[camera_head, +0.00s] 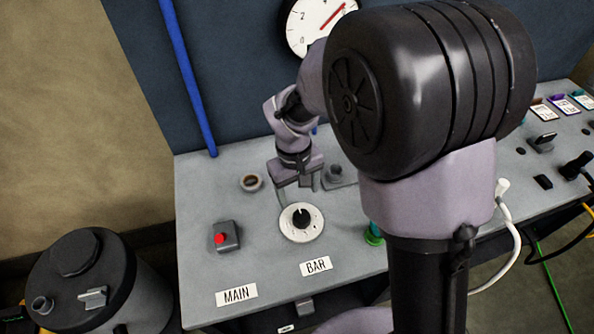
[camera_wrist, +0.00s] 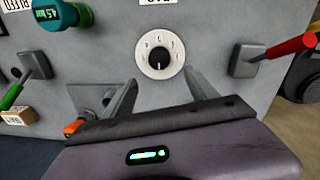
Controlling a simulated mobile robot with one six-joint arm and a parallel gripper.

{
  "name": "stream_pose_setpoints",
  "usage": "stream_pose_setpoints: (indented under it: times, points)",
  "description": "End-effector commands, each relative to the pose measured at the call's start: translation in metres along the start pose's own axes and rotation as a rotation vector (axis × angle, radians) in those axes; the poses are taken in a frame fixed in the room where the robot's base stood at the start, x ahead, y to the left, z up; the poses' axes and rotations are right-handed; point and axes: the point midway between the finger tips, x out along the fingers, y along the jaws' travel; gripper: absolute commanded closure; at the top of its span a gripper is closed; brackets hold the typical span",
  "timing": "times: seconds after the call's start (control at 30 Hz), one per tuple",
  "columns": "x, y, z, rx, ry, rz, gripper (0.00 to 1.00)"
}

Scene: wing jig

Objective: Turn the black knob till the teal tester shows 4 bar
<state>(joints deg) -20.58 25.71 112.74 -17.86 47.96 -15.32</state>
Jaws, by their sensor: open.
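The black knob (camera_head: 301,218) sits on a round white dial plate above the BAR label on the grey bench. It also shows in the wrist view (camera_wrist: 159,59), its white mark pointing toward my gripper. The teal tester (camera_wrist: 56,14) is at the upper left of the wrist view; its small display seems to read 4.5 bar. In the head view only a bit of the tester (camera_head: 374,235) shows beside my arm, which hides the rest. My gripper (camera_head: 298,191) is open and empty, just behind and above the knob. Its fingers (camera_wrist: 159,78) are spread to either side, apart from it.
A green-handled lever (camera_wrist: 14,95) is left there. A wall gauge (camera_head: 312,24) is partly hidden by my arm.

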Motion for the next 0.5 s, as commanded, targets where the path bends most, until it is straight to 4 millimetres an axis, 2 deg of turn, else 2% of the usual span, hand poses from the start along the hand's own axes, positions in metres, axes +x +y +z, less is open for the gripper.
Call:
stream_pose_setpoints:
  times: [0.03, 0.2, 0.33, 0.5]
  points:
    - [-0.019, 0.000, -0.001, 0.001, 0.004, 0.000, 0.33]
    - [-0.054, 0.000, 0.000, 0.001, 0.001, 0.000, 0.33]
    - [-0.064, 0.000, 0.000, 0.001, 0.000, 0.000, 0.33]
    - [-0.065, 0.000, 0.000, 0.000, 0.000, 0.000, 0.33]
